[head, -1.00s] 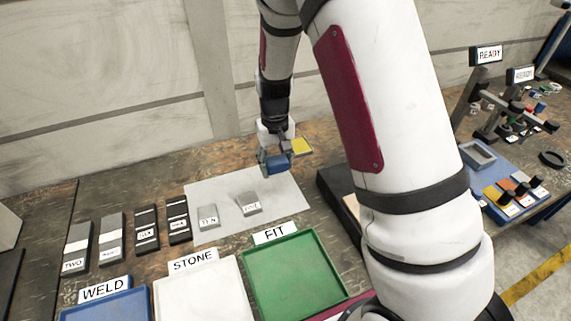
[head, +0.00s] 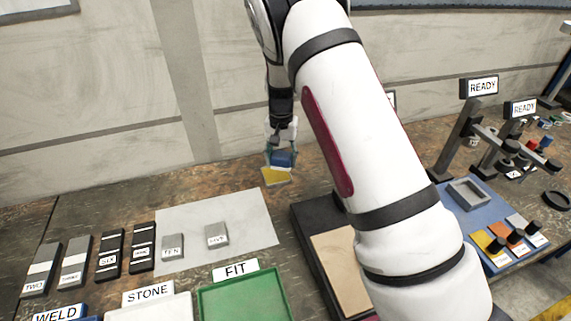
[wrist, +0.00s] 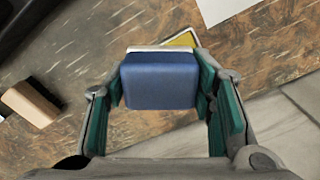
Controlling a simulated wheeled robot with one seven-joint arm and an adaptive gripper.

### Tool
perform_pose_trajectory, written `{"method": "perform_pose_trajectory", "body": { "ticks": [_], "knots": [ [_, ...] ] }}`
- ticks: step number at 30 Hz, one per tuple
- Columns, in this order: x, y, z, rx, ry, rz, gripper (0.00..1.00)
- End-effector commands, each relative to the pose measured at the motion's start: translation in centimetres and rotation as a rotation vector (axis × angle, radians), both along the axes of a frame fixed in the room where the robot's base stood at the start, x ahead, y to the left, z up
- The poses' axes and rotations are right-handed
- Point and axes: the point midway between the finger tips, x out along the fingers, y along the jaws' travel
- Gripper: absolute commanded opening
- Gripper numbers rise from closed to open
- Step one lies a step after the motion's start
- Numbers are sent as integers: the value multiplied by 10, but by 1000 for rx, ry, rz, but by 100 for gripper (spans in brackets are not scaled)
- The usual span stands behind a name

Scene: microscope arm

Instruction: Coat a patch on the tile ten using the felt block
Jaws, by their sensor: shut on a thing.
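The felt block (head: 281,159) is a blue block with a pale layer on its underside. My gripper (head: 281,155) is shut on it; the wrist view shows the block (wrist: 160,80) between the green-lined fingers. A yellow pad (head: 275,177) lies on the bench just beside or under the block, partly hidden by it; whether they touch I cannot tell. The pad's corner also shows in the wrist view (wrist: 184,38). Tile ten (head: 172,247) is a small grey labelled tile on the pale sheet (head: 245,208), left of and nearer than my gripper.
Another grey tile (head: 216,235) lies right of tile ten. Grey and black labelled blocks (head: 109,254) stand to the left. A green FIT tray (head: 245,297) and a white STONE tray (head: 150,308) are in front. A black-edged board (head: 338,265) lies to the right.

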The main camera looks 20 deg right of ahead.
Motion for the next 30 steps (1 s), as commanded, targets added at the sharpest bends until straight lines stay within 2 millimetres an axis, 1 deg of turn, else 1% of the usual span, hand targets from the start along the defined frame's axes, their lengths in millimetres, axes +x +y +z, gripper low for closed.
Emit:
{"method": "perform_pose_trajectory", "body": {
  "ticks": [6,10,14,17,30],
  "knots": [
    [27,3,-2,-3,-3,-157,27],
    [38,6,-3,-2,-4,-224,27],
    [42,7,-4,-1,-4,-253,27],
    [43,7,-9,-1,-3,-257,27],
    [42,7,-51,-1,-3,-255,27]
  ]
}}
